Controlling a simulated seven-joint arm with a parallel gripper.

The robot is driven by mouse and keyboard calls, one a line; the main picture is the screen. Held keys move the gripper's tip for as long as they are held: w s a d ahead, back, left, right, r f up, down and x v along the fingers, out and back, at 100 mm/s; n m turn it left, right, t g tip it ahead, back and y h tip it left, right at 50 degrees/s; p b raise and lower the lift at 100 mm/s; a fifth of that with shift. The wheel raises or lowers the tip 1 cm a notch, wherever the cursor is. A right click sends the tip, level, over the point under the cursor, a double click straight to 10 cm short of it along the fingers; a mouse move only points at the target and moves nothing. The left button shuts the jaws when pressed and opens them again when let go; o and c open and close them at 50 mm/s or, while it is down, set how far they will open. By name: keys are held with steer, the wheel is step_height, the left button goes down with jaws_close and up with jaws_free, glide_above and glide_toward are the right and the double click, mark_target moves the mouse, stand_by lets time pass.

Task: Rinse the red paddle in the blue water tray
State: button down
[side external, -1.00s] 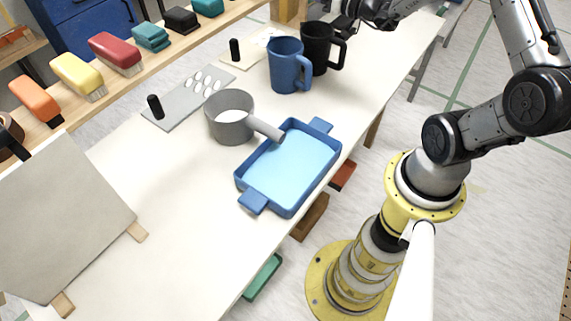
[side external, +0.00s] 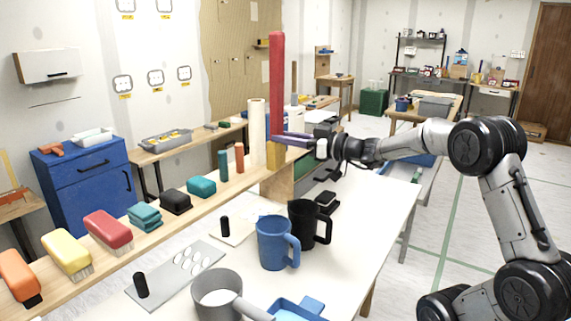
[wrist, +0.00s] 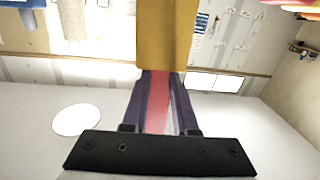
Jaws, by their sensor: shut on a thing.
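The red paddle (side external: 277,80) stands upright in the side external view, above the back end of the wooden ledge. My gripper (side external: 284,138), with purple fingers, is shut on the lower part of the paddle. The wrist view shows a red strip (wrist: 160,105) between the fingers. An ochre block (wrist: 165,38) shows at the fingertips there, and just below the fingers in the side view (side external: 275,156). I cannot tell if it belongs to the paddle. The blue water tray (side external: 312,305) is at the bottom of the side view, mostly cut off, well apart from the gripper.
A blue mug (side external: 273,245) and a black mug (side external: 304,222) stand on the white table between gripper and tray. A grey pot (side external: 215,287) stands beside the tray. Several brushes, including a red one (side external: 107,230), line the ledge at left.

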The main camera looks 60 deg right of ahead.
steer(key=w+a+r+g, duration=0.1)
steer(key=w+a+r, duration=0.1)
steer(key=a, duration=1)
steer(key=s+a+n+g, duration=0.1)
steer(key=s+a, duration=0.3)
steer(key=a, duration=0.2)
steer(key=s+a+g, duration=0.1)
steer(key=s+a, duration=0.3)
steer(key=a, duration=0.2)
steer(key=s+a+f+g+h, duration=0.1)
steer(key=s+a+g, duration=0.15)
steer(key=s, duration=0.75)
step_height(320, 180, down, 31)
steer(key=shift+r, duration=0.15)
steer(key=shift+w+f, duration=0.1)
steer(key=shift+f, duration=0.25)
stand_by(0.5)
steer(key=shift+f, duration=0.65)
steer(key=shift+f, duration=0.35)
stand_by(0.3)
